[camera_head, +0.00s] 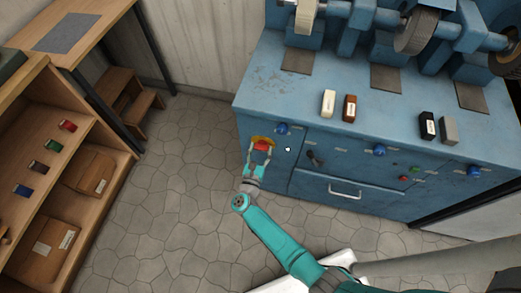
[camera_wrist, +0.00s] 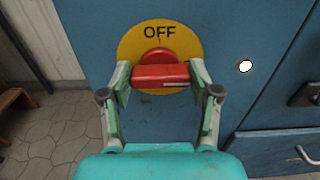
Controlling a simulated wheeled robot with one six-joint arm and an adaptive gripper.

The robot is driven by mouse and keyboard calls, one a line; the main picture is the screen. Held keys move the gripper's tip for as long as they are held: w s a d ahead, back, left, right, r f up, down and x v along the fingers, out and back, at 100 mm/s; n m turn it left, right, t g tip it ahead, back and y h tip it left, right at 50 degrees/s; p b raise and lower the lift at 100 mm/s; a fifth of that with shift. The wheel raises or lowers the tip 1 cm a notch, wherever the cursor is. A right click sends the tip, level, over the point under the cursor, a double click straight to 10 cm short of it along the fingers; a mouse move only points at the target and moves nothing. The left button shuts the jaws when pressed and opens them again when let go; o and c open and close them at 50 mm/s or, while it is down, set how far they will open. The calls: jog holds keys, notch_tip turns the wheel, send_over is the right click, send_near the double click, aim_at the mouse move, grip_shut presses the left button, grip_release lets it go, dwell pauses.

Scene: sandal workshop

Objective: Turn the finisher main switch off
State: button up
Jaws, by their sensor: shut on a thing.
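The finisher (camera_head: 340,150) is a blue machine cabinet with wheels on top. Its main switch is a red rotary handle (camera_wrist: 160,74) on a yellow round plate (camera_wrist: 130,45) marked OFF at the top. The handle's bar lies roughly level across the plate in the wrist view. My gripper (camera_head: 261,149) is at the left of the cabinet front. In the wrist view my gripper (camera_wrist: 160,78) has one finger at each end of the red bar and is shut on it. The plate's lower part is partly hidden by the bar and fingers.
A small white round light (camera_wrist: 245,67) is right of the switch. A drawer handle (camera_head: 345,191), a black lever (camera_head: 315,158) and blue knobs (camera_head: 282,129) are on the cabinet front. A wooden shelf (camera_head: 60,165) stands left; the stone floor (camera_head: 185,190) between is clear.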

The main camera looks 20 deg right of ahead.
jog(key=n, duration=0.8)
jog(key=shift+w+a+n, duration=0.1)
jog(key=shift+n, duration=0.2)
jog(key=n, duration=0.4)
jog(key=shift+f+n, duration=0.15)
jog(key=shift+n, duration=0.15)
jog(key=n, duration=0.4)
jog(key=shift+a+n, duration=0.1)
jog(key=shift+n, duration=0.2)
jog(key=o, duration=1.2)
jog(key=shift+c, duration=0.2)
jog(key=shift+f, duration=0.1)
